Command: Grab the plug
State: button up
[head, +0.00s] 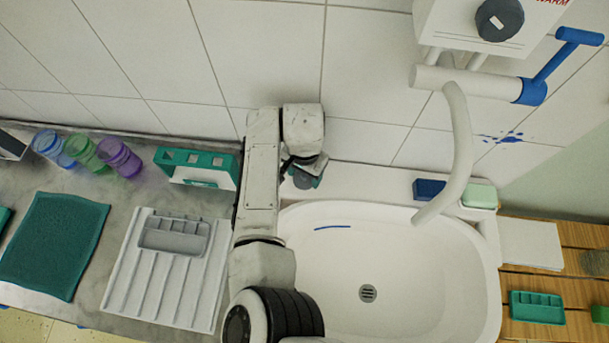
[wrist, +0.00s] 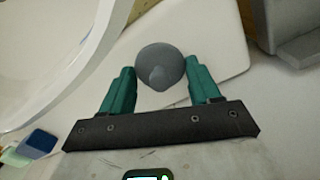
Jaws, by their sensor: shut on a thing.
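The plug (wrist: 160,65) is a dark grey round piece with a small raised knob at its middle. In the wrist view it sits between the two teal fingers of my gripper (wrist: 159,74), which is shut on it. In the head view my gripper (head: 304,172) is at the back left corner of the sink, by its white rear ledge, with the grey plug (head: 303,181) at its tip. I cannot tell whether the plug still touches the ledge. The white sink (head: 420,280) has a grey drain (head: 368,293) in its bottom.
The curved white tap (head: 458,150) hangs over the sink. A blue block (head: 429,189) and a pale green block (head: 479,196) lie on the ledge to the right. Left of my arm are a green-and-white holder (head: 197,167), a ribbed white tray (head: 165,280) and coloured cups (head: 120,158).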

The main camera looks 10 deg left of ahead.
jog(key=c, duration=0.4)
jog(key=shift+o, duration=0.2)
jog(key=shift+r, duration=0.1)
